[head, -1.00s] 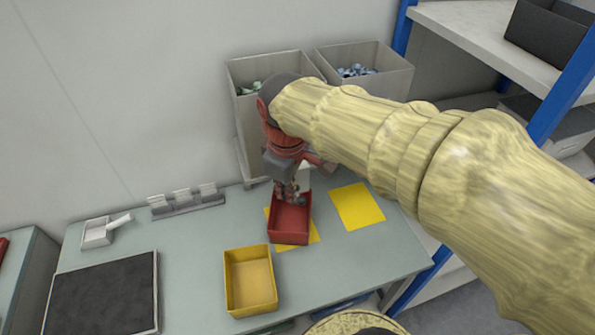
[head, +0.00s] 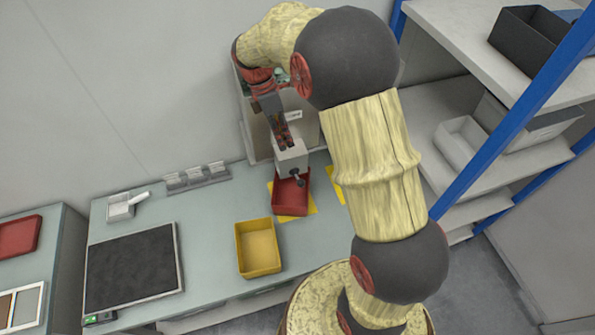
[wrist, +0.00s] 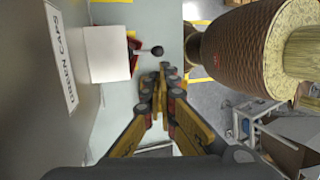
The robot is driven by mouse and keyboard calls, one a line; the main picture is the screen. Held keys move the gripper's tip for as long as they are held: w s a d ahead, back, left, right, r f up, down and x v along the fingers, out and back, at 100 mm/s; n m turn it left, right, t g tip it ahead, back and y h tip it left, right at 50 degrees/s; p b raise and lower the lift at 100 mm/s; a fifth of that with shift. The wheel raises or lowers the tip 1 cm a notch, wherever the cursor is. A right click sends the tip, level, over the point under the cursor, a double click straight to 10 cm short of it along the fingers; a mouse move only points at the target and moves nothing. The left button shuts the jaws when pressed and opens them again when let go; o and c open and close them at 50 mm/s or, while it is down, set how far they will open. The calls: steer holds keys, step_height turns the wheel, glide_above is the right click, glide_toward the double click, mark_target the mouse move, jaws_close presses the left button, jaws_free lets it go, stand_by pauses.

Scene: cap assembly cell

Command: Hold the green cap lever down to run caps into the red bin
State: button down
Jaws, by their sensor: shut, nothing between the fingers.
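The green cap dispenser shows its pale spout block (head: 291,160) below the hopper, with a label reading "GREEN CAPS" (wrist: 62,55) in the wrist view. Its lever, a short rod with a dark round knob (wrist: 157,50), sticks out of the spout block; it also shows in the head view (head: 299,182). The red bin (head: 291,202) stands under the spout on a yellow mat; in the wrist view it is mostly hidden behind the block. My gripper (head: 284,142) is shut and empty, its fingertips (wrist: 163,78) close to the spout and apart from the knob. Caps are hidden.
A yellow bin (head: 258,250) stands in front of the red bin. A dark mat (head: 132,268), a small scoop tray (head: 121,208) and a rack (head: 197,178) lie to the left. Blue-framed shelves (head: 505,125) stand at right. My arm hides the second hopper.

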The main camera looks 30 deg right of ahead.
mark_target(300, 182)
steer(key=x, duration=1.4)
steer(key=shift+p, duration=0.35)
steer(key=shift+s+a, duration=0.1)
steer(key=shift+s, duration=0.05)
steer(key=shift+s+f+t+b, duration=0.15)
steer(key=shift+s+t+b, duration=0.05)
steer(key=shift+t+b, duration=0.15)
